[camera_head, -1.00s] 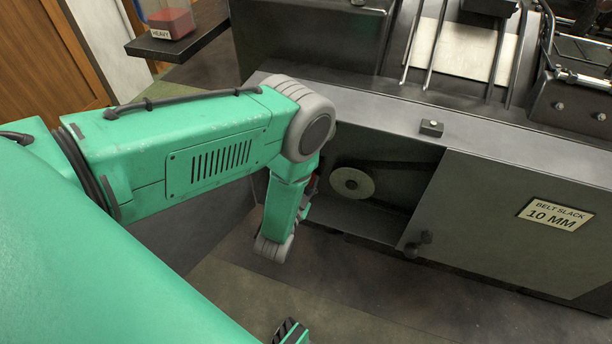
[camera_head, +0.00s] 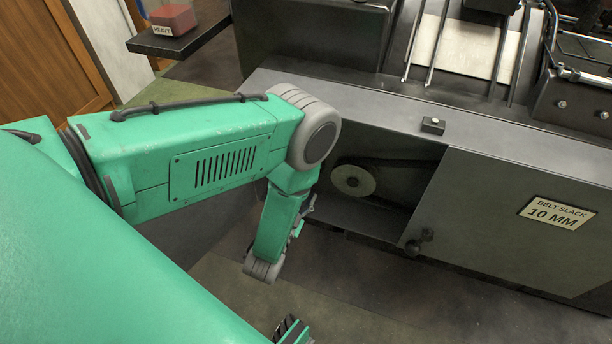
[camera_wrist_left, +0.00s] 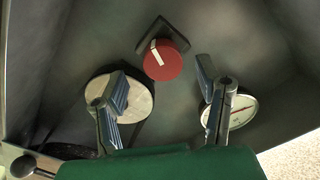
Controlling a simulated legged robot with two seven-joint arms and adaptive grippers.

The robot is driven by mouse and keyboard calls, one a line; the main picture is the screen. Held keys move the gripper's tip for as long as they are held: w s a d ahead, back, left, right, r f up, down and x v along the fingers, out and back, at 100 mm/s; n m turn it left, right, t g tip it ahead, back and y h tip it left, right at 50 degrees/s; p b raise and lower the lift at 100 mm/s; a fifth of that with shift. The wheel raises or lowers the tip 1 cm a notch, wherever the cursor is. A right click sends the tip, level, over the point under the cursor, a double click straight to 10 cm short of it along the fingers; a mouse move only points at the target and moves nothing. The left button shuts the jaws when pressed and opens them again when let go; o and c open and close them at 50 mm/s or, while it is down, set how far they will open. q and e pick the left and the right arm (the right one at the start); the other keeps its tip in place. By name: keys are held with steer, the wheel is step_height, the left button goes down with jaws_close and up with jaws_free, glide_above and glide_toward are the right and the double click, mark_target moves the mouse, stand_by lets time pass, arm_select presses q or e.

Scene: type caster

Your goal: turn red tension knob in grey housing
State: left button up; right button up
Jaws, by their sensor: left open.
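The red knob (camera_wrist_left: 163,62) shows in the left wrist view, with a white pointer stripe on its face. It sits on a dark diamond-shaped plate (camera_wrist_left: 155,32) on the grey housing wall (camera_wrist_left: 215,25). My left gripper (camera_wrist_left: 161,69) is open, one finger on each side of the knob in this view; I see no contact. In the head view, the grey housing (camera_head: 275,78) has an open bay behind my left arm.
A pale pulley disc (camera_wrist_left: 138,97) lies behind the left finger and a round dial (camera_wrist_left: 243,108) behind the right one. A panel with a "BELT SLACK 10 MM" sign (camera_head: 557,213) closes the housing's right side. A shelf (camera_head: 190,40) holds a red block at upper left.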

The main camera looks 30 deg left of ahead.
arm_select(q)
steer(key=v, duration=0.6)
steer(key=shift+d, duration=0.1)
stand_by(1.1)
